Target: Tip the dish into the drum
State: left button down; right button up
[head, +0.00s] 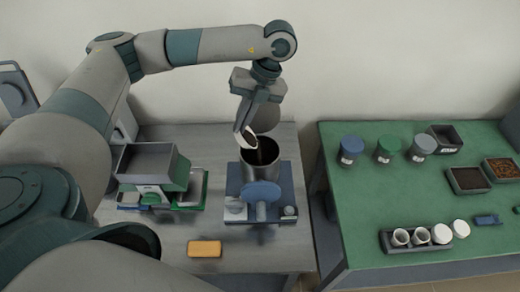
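A small white dish (244,137) is steeply tilted over the mouth of the open metal drum (276,172). My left gripper (247,122) points down above the drum and appears shut on the dish's rim. Dark material shows at the dish's lower lip and inside the drum mouth, seeming to run from one to the other. The drum stands in a blue machine (262,192) on the grey table. My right gripper is not in view.
A grey open hopper on a green-and-white device (152,163) stands to the left. A yellow block (204,249) lies near the front. The green table (400,195) at right carries lidded jars (388,149), trays of dark material (468,181) and a rack of white cups (418,240).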

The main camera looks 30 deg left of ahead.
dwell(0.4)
pick_arm(q)
jog(key=shift+w+d+r+g+y, duration=0.25)
jog(key=shift+w+d+g+y, duration=0.15)
jog(key=shift+d+g+y, duration=0.15)
jog(key=shift+w+d+r+g+y, duration=0.15)
jog(key=shift+w+d+g+y, duration=0.25)
jog(key=shift+d+g+y, duration=0.25)
jog(key=shift+a, duration=0.2)
jog(key=shift+d, duration=0.1)
jog(key=shift+w+d+g+y, duration=0.3)
jog(key=shift+w+d+y, duration=0.15)
jog(key=shift+y, duration=0.15)
jog(key=shift+a, duration=0.1)
jog(key=shift+w+a, duration=0.3)
jog(key=shift+w, duration=0.1)
